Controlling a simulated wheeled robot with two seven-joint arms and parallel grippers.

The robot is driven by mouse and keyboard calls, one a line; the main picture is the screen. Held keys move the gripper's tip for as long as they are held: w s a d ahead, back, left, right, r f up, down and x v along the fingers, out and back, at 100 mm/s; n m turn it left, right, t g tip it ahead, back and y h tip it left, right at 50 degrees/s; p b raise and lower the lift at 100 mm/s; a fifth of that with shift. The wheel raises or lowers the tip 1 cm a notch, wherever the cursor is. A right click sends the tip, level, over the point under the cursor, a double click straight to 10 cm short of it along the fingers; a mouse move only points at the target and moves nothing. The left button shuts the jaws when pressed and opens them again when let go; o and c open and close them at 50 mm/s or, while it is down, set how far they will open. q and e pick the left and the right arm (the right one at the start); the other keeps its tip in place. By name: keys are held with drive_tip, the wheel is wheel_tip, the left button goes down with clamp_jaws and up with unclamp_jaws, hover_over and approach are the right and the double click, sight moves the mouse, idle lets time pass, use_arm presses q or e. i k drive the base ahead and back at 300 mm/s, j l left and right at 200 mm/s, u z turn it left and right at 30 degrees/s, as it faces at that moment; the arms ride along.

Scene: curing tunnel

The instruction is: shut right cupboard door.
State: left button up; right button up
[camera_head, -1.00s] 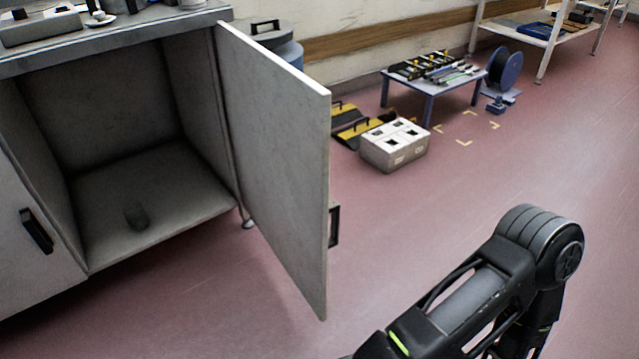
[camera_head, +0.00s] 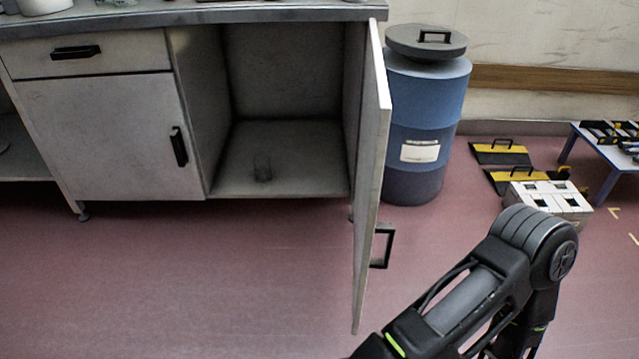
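The right cupboard door (camera_head: 371,170) stands wide open, swung out toward me from the right side of the cupboard. I see it nearly edge-on. Its black handle (camera_head: 388,246) is on the outer face, on the right. My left arm and gripper are not in view.
The left cupboard door (camera_head: 110,140) is shut, under a shut drawer (camera_head: 90,60). A blue drum (camera_head: 425,130) stands behind the open door. A white box (camera_head: 550,200), yellow-black ramps (camera_head: 500,152) and a blue table (camera_head: 605,150) are at right. The floor before the cupboard is clear.

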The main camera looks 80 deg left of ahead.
sight(377, 106)
drive_tip(key=i+u, duration=0.15)
drive_tip(key=u, duration=0.3)
drive_tip(key=i+u, duration=0.15)
drive_tip(key=u, duration=0.3)
drive_tip(key=i+u, duration=0.15)
drive_tip(key=u, duration=0.3)
drive_tip(key=i+l+u, duration=0.15)
drive_tip(key=u, duration=0.25)
drive_tip(key=i+l+u, duration=0.1)
drive_tip(key=u, duration=0.35)
drive_tip(key=i+l+u, duration=0.1)
drive_tip(key=u, duration=0.35)
drive_tip(key=i+l+u, duration=0.2)
drive_tip(key=u, duration=0.25)
drive_tip(key=l, duration=0.1)
